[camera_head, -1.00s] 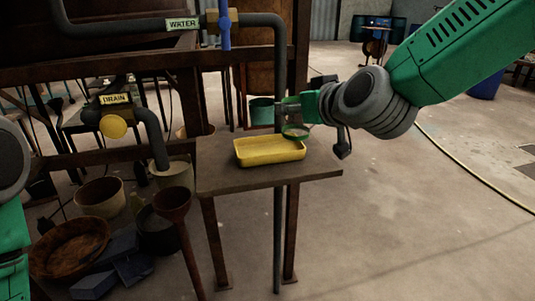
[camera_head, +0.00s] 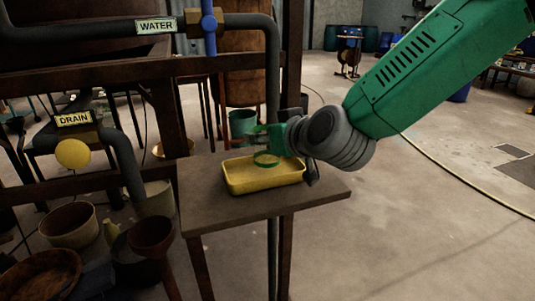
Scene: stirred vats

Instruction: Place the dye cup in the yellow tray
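The yellow tray (camera_head: 263,180) sits on the small brown table (camera_head: 215,212), empty as far as I can see. A small cup with a green rim (camera_head: 266,160), which I take to be the dye cup, is at the tray's far side, over its interior. My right gripper (camera_head: 262,141) reaches in from the right and is shut on this cup; its fingers are small and partly hidden. I cannot tell whether the cup touches the tray floor. My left gripper is not in view.
Pipes marked WATER (camera_head: 156,26) and DRAIN (camera_head: 74,119) with a blue valve handle (camera_head: 209,30) stand at the left. A teal pot (camera_head: 242,122) is behind the table. Several buckets stand on the floor at lower left. The floor at the right is mostly clear.

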